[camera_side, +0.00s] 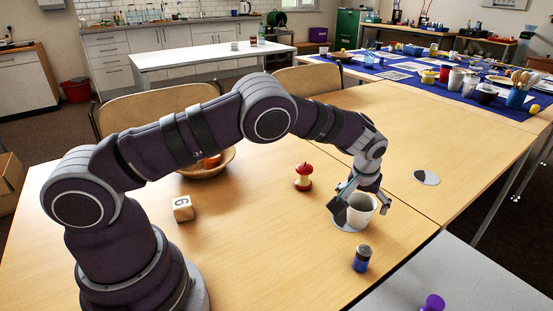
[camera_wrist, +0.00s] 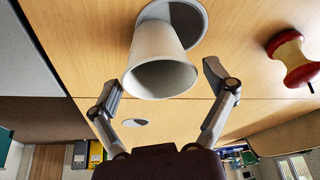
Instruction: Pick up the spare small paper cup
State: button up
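A small white paper cup (camera_side: 360,209) stands upright on a grey disc (camera_side: 341,222) on the wooden table. In the wrist view the cup (camera_wrist: 158,48) shows its open mouth, with its base on the disc (camera_wrist: 196,30). My gripper (camera_side: 363,204) is at the cup in the side view, one finger on each side. In the wrist view the fingers of my gripper (camera_wrist: 165,82) are spread wide, with gaps between them and the cup's rim. It is open and holds nothing. Part of the cup is hidden behind a finger in the side view.
An apple core (camera_side: 303,177) stands left of the cup. A blue and dark battery (camera_side: 362,258) stands in front. A numbered cube (camera_side: 183,208) and a bowl (camera_side: 211,168) lie farther left. Another grey disc (camera_side: 426,177) lies bare at the right. A purple object (camera_side: 433,302) is at the bottom edge.

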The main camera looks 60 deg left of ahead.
jog(key=c, duration=0.5)
jog(key=shift+o, duration=0.2)
jog(key=shift+r, duration=0.1)
